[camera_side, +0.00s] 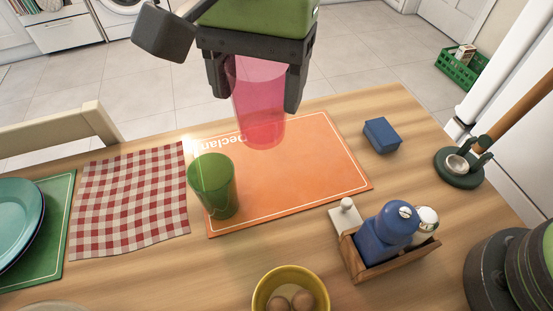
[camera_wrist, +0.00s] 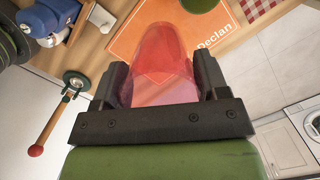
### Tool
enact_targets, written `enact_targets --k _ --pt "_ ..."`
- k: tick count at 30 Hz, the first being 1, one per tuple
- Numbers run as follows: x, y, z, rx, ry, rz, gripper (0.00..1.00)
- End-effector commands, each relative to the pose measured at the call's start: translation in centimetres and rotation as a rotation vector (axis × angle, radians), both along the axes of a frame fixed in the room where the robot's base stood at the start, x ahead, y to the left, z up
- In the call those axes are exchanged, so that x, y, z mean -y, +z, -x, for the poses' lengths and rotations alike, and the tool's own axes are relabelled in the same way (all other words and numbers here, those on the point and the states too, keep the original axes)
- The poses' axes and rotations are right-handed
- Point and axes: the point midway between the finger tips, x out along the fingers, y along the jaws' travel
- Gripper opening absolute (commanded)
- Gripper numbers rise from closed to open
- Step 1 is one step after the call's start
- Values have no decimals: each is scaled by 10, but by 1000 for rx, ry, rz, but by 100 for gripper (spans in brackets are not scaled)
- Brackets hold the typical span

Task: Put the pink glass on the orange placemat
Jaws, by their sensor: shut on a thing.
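The pink glass (camera_side: 257,112) is clear pink and roughly upright in the side view. My gripper (camera_side: 258,95) is shut on it, with one dark finger on each side. The glass appears above the far part of the orange placemat (camera_side: 300,178), which has a white border line and white lettering. Whether the glass touches the mat is hard to tell, but it looks raised. In the wrist view the pink glass (camera_wrist: 160,65) sits between the fingers of my gripper (camera_wrist: 160,80), with the orange placemat (camera_wrist: 128,38) beyond it.
A green glass (camera_side: 213,186) stands at the placemat's left edge. A blue box (camera_side: 382,135) lies to the right. A wooden caddy (camera_side: 385,262) with a blue bottle and a yellow bowl (camera_side: 290,285) are in front. A checkered cloth (camera_side: 130,205) lies left. The placemat's middle and right are clear.

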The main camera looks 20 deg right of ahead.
Motion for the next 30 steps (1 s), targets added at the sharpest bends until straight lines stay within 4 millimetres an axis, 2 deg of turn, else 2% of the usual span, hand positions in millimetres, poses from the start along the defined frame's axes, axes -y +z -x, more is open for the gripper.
enact_targets --k 3,10,23,30 --pt "28 0 -21 0 -71 -1 38" --pt "70 0 -44 0 -165 -3 38" --pt "67 -58 -42 -3 -159 0 38" --pt "67 -103 -42 -3 -160 0 38"
